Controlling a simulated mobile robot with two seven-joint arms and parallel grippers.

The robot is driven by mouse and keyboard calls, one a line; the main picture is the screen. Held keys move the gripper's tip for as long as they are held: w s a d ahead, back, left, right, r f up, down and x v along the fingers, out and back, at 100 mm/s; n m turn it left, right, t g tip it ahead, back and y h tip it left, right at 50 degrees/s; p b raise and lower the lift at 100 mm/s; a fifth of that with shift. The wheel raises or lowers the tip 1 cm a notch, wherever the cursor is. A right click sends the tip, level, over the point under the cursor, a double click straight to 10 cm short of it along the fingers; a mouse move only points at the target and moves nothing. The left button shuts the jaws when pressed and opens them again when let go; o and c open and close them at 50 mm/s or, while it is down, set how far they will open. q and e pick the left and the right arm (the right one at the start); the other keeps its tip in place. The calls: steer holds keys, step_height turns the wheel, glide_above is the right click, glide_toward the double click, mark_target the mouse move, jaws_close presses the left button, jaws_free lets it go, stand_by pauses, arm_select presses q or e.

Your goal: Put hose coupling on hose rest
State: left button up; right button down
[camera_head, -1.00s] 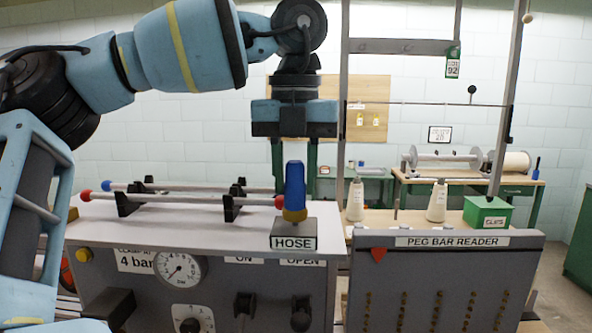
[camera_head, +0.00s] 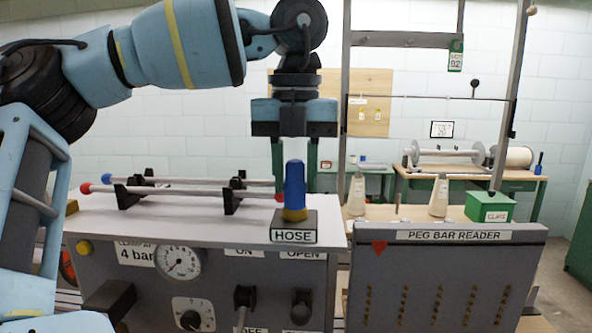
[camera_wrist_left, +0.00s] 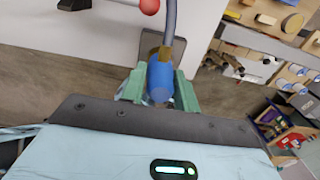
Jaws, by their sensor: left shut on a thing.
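The hose coupling (camera_head: 294,185) is blue with a brass collar at its lower end and stands upright. My left gripper (camera_head: 293,165) is shut on it, coming from above. The hose rest (camera_head: 294,237) is a grey block labelled HOSE on the machine top. In the head view the collar overlaps the top of the block; I cannot tell whether it touches. In the left wrist view the coupling (camera_wrist_left: 161,76) sits between the green fingers (camera_wrist_left: 158,90), with a grey hose (camera_wrist_left: 168,25) running from its brass end. My right gripper is not in view.
Rods with red and blue ends (camera_head: 180,190) lie on black holders left of the rest. A grey peg bar reader (camera_head: 440,280) stands to the right, with cream cones (camera_head: 356,195) and a green box (camera_head: 489,208) behind it. A grey post rises behind the rest.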

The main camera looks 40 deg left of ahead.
arm_select(q)
steer(key=o, duration=0.9)
steer(key=shift+o, duration=0.2)
step_height(320, 180, up, 8)
steer(key=shift+f+b, duration=0.15)
steer(key=shift+b, duration=0.15)
